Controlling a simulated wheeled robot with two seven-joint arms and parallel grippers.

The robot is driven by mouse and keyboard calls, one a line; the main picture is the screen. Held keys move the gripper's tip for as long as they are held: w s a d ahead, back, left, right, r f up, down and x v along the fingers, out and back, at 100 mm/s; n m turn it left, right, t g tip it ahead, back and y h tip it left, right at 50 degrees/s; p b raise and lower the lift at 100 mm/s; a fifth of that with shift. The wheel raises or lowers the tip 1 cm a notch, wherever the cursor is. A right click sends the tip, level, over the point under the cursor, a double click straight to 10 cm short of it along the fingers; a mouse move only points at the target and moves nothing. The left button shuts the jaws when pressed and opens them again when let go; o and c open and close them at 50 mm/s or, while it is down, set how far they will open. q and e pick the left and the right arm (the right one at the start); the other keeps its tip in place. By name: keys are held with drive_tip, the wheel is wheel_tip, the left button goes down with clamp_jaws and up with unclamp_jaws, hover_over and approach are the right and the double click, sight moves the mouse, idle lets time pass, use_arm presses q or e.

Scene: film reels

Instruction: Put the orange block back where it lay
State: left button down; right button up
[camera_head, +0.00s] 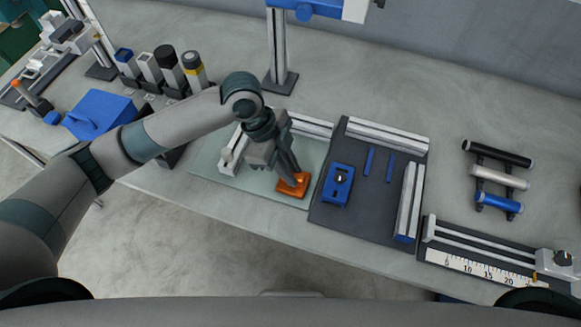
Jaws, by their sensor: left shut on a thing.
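The orange block (293,186) is at the lower right part of the pale green glass-like plate (222,176). My left gripper (290,176) reaches down over it from the upper left, and its fingers are shut on the block. The fingers hide part of the block's top. I cannot tell whether the block rests on the plate or is just above it. My right gripper is not in view.
Right of the plate lies a dark mat (330,212) with a blue block (338,184), thin blue strips and metal rails. Further right are a rack of rollers (500,179) and a ruler fixture (480,267).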

use_arm(q)
drive_tip(key=shift+f, duration=0.1)
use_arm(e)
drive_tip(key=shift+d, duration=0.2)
use_arm(q)
drive_tip(key=c, duration=1.6)
unclamp_jaws()
drive_tip(key=shift+c, duration=0.2)
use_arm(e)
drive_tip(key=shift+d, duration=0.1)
